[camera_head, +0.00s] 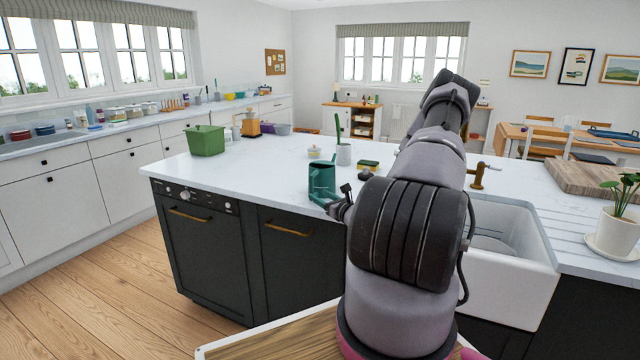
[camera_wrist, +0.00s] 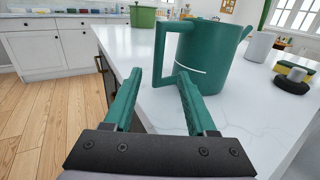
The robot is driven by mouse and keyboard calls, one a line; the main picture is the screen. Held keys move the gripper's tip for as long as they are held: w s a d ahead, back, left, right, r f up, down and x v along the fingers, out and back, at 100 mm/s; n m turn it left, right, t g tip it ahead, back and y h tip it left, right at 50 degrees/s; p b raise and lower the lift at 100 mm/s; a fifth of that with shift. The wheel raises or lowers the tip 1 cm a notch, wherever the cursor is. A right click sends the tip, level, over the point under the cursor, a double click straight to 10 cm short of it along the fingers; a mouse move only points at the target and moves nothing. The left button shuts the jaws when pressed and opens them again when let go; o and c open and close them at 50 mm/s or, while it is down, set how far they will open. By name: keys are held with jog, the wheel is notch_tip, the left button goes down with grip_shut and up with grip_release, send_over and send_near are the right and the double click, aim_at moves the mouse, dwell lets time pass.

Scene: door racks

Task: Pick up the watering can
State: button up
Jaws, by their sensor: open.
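The watering can (camera_wrist: 211,55) is teal green and stands upright on the white island counter, near its front edge. Its square handle (camera_wrist: 160,52) points to the left in the wrist view, and its spout rises at the right.
A white sink (camera_head: 507,262) and brass tap (camera_head: 480,177) are to the right. Clear counter lies left of the can.

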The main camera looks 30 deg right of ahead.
aim_at(313, 189)
jog(key=shift+w+a+r, duration=0.15)
jog(key=shift+w+a, duration=0.05)
jog(key=shift+w, duration=0.7)
jog(key=shift+w+a+r, duration=0.1)
jog(key=shift+w+a, duration=0.05)
jog(key=shift+w, duration=0.7)
jog(key=shift+w+a+r, duration=0.15)
jog(key=shift+w+a, duration=0.05)
jog(key=shift+w, duration=0.7)
grip_shut()
